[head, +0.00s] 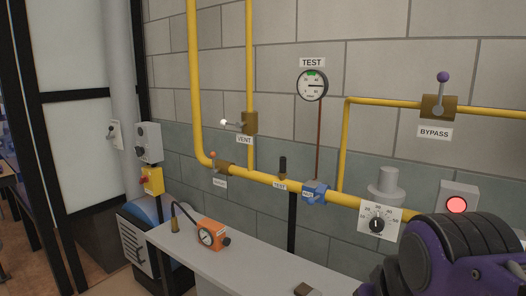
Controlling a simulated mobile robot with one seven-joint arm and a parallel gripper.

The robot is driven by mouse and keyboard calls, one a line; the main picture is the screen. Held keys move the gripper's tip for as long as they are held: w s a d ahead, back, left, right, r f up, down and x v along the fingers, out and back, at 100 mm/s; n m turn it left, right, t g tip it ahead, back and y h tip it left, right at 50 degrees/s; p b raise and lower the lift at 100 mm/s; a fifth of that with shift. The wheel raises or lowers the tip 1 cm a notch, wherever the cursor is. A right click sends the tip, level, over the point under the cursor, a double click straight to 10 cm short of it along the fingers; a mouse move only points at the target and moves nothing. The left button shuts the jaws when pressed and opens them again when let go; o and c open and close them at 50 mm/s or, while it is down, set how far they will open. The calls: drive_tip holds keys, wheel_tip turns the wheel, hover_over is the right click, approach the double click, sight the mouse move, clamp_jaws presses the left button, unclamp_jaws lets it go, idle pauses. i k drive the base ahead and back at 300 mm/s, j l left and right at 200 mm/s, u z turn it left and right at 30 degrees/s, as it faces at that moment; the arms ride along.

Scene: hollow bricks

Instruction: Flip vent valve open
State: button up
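The vent valve (250,123) is a brass block on a thin vertical yellow pipe, left of the middle of the head view. Its lever (235,124) points left, across the pipe, and ends in a white knob (224,122). A "VENT" label (244,140) is just below it. A purple and black part of my arm fills the lower right corner, well to the right of the valve and apart from it. My gripper's fingers are not visible.
The bypass valve (438,107) has an upright lever with a purple knob. A gauge (312,85) labelled "TEST" hangs on the wall. Below are a brass valve (226,167), a blue valve (314,193), a dial (377,223) and a grey bench (255,266) with an orange gauge box (212,234).

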sight(239, 124)
drive_tip(key=i+j+z, duration=0.1)
drive_tip(key=j, duration=0.3)
drive_tip(key=i+j+z, duration=0.1)
drive_tip(key=i+j, duration=0.15)
drive_tip(key=j, duration=0.2)
drive_tip(key=i+j+z, duration=0.1)
drive_tip(key=j, duration=0.35)
drive_tip(key=i+j+z, duration=0.1)
drive_tip(key=j, duration=0.35)
drive_tip(key=i+j+z, duration=0.1)
drive_tip(key=i+j, duration=0.15)
drive_tip(key=j, duration=0.2)
drive_tip(key=i+j+z, duration=0.1)
drive_tip(key=j, duration=0.35)
drive_tip(key=i+j+z, duration=0.1)
drive_tip(key=j, duration=0.55)
drive_tip(key=k+u, duration=0.25)
drive_tip(key=i+z, duration=0.15)
drive_tip(key=k+j, duration=0.05)
